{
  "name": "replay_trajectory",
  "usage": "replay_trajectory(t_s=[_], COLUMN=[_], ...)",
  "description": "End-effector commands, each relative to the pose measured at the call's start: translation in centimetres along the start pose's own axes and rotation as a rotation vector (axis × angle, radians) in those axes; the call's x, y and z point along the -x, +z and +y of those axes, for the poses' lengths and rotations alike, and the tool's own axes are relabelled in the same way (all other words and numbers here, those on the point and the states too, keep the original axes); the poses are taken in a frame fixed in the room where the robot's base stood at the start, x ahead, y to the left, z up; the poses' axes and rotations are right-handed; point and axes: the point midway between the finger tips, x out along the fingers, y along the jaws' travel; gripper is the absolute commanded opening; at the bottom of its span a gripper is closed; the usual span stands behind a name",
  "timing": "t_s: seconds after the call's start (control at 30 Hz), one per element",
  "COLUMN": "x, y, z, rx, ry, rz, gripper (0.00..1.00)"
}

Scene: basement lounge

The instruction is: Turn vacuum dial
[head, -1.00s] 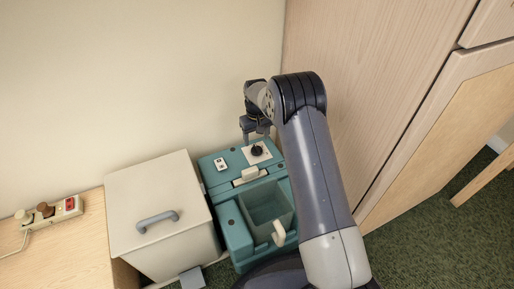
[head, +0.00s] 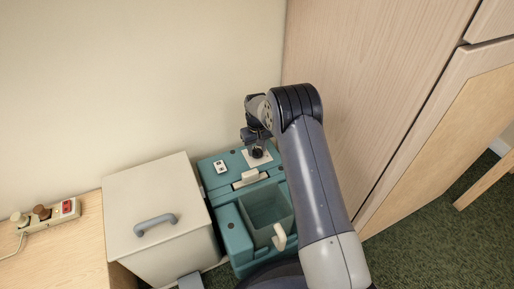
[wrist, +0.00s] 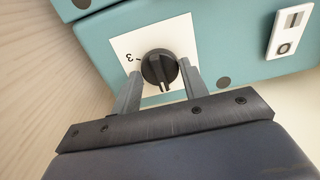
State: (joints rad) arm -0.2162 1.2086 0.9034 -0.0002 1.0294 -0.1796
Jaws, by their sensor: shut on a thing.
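The black vacuum dial (head: 257,154) sits on a white square plate on top of the teal vacuum (head: 232,222). In the wrist view the dial (wrist: 159,67) shows a pale pointer line toward the bottom of the picture. A "3" mark is printed on the plate (wrist: 124,45), left of the dial. My gripper (head: 257,146) is down at the dial from above. In the wrist view my gripper (wrist: 161,76) has one finger on each side of the dial and is shut on it. Other marks on the plate are hidden or out of view.
A rocker switch (head: 220,167) is on the vacuum's top left of the dial. A cream box (head: 150,190) with a grey handle stands close on the left. A wooden cabinet (head: 370,90) rises on the right, and the wall is behind. A power strip (head: 45,217) lies far left.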

Motion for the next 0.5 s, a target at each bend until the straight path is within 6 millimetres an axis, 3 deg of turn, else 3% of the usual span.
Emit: replay_trajectory(t_s=[0.23, 0.5], x=[0.01, 0.05], y=[0.0, 0.01], z=[0.0, 0.0], rx=[0.0, -0.032], ry=[0.0, 0.0], rz=[0.0, 0.0], gripper=[0.19, 0.19])
